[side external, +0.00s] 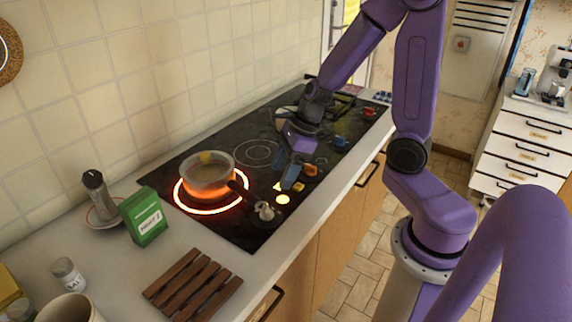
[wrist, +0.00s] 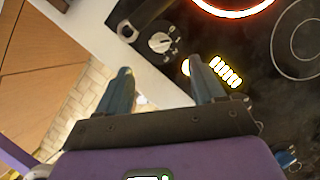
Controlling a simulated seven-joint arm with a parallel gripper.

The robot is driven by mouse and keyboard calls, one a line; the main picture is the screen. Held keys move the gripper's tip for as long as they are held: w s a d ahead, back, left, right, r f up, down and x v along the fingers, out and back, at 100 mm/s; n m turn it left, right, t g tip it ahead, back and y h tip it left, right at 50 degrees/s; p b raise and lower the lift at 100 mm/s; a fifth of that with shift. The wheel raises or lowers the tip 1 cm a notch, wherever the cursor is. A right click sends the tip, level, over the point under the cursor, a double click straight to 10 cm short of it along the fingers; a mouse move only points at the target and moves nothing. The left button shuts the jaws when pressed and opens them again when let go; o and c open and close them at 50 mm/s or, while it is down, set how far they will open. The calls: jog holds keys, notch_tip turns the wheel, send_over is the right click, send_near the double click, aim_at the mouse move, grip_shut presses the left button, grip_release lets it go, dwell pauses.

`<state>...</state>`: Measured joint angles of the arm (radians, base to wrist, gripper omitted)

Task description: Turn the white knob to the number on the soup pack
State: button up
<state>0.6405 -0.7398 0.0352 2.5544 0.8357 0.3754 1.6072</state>
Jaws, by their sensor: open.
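The white knob (side external: 264,211) sits at the near front corner of the black cooktop. In the wrist view the white knob (wrist: 160,42) has a dial marked around it and lies ahead of the fingertips, roughly between their lines. My gripper (side external: 292,184) is over the cooktop's front strip, beyond the white knob and apart from it. In the wrist view my gripper (wrist: 163,78) is open with nothing between its fingers. The soup pack (side external: 145,216) is a green box standing on the counter at left; its white label's small print is too blurred to read surely.
A pot (side external: 207,172) sits on a glowing red ring, its handle reaching toward the white knob. A wooden slatted trivet (side external: 192,284), pepper mill (side external: 97,191) and salt shaker (side external: 68,273) stand on the counter.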

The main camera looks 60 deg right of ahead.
jog(key=shift+s+d+r, duration=0.15)
jog(key=shift+d+r, duration=0.05)
jog(key=shift+r, duration=0.3)
jog(key=c, duration=0.6)
jog(key=shift+o, duration=0.2)
jog(key=w+a+r+n+g, duration=0.25)
jog(key=w+n, duration=0.25)
jog(key=n, duration=0.3)
jog(key=n+g, duration=0.4)
jog(key=n, duration=0.6)
send_near(267, 212)
jog(key=shift+h, duration=0.3)
jog(key=f, duration=0.7)
jog(key=shift+s+a+f, duration=0.25)
jog(key=shift+f, duration=0.15)
grip_shut()
